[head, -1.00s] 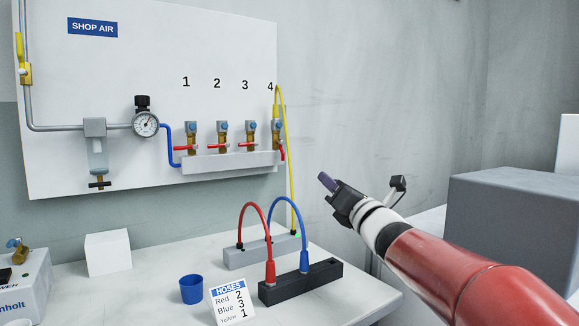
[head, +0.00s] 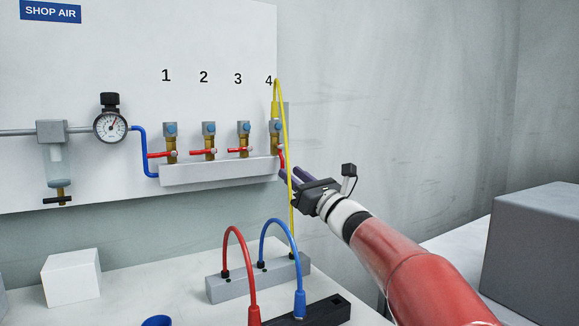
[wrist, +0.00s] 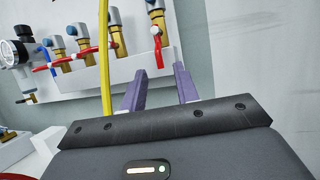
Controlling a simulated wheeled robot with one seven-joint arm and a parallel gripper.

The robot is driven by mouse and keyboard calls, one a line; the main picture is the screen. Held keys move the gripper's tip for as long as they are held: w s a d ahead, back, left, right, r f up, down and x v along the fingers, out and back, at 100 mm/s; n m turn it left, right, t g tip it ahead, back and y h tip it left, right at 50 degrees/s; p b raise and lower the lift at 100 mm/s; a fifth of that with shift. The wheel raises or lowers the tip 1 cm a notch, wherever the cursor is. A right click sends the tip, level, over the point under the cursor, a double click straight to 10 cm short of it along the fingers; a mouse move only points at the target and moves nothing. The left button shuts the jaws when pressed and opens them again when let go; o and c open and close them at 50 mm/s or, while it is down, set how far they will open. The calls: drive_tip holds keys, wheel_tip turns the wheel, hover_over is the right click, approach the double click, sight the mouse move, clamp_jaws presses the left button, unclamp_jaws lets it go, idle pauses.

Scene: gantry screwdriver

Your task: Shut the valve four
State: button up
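Valve four (head: 276,142) is the rightmost brass valve under the number 4. Its red handle (head: 282,158) points down, unlike the sideways handles of the other valves. In the wrist view valve four (wrist: 155,18) is at the top, with its red handle (wrist: 158,52) hanging down just beyond and between the fingertips. My gripper (head: 288,173) is open and empty, just below and right of that handle, apart from it as far as I can tell. Its two purple fingers (wrist: 160,80) are spread in the wrist view.
The yellow hose (head: 287,130) loops from valve four down to the grey block (head: 232,285), passing close by my fingers; it runs left of them in the wrist view (wrist: 104,60). A grey box (head: 535,240) stands at right. Red and blue hoses arch over the bench.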

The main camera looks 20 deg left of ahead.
sight(281, 156)
drive_tip(key=shift+x, duration=1.25)
clamp_jaws()
drive_tip(key=shift+f, duration=0.1)
